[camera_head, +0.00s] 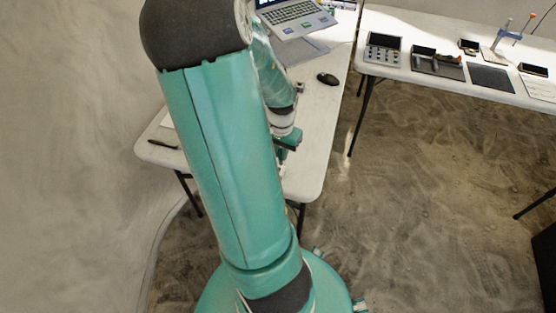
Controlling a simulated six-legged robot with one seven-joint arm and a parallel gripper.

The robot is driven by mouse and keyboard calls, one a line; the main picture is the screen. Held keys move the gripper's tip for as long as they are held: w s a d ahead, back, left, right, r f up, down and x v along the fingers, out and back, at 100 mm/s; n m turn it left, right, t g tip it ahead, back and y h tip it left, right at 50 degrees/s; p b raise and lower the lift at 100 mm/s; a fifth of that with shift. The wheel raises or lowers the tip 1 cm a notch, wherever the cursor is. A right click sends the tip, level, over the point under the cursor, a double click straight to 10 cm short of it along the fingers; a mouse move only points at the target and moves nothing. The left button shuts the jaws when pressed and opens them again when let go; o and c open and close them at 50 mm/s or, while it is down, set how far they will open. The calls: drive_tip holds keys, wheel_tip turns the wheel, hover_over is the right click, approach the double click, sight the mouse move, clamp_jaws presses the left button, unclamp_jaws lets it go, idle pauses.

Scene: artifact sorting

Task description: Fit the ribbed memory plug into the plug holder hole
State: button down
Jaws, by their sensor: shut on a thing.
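My gripper (284,154) is over the front part of the near white table, partly hidden behind my own teal arm. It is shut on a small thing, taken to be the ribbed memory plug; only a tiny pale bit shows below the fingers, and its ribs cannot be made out. I cannot pick out the plug holder or its hole in this view; my arm covers much of the table.
The near white table (312,150) holds a laptop (292,14), a black mouse (327,79) and a dark slim object (163,143). A second white table (420,78) at right carries a knobbed panel (383,52), a dark tray (437,62) and a dark mat (490,78). Floor between is clear.

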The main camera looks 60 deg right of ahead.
drive_tip(key=f, duration=0.4)
drive_tip(key=shift+w+a, duration=0.25)
drive_tip(key=shift+w, duration=0.05)
drive_tip(key=c, duration=1.4)
unclamp_jaws()
drive_tip(key=shift+c, duration=0.2)
wheel_tip(320, 180, up, 12)
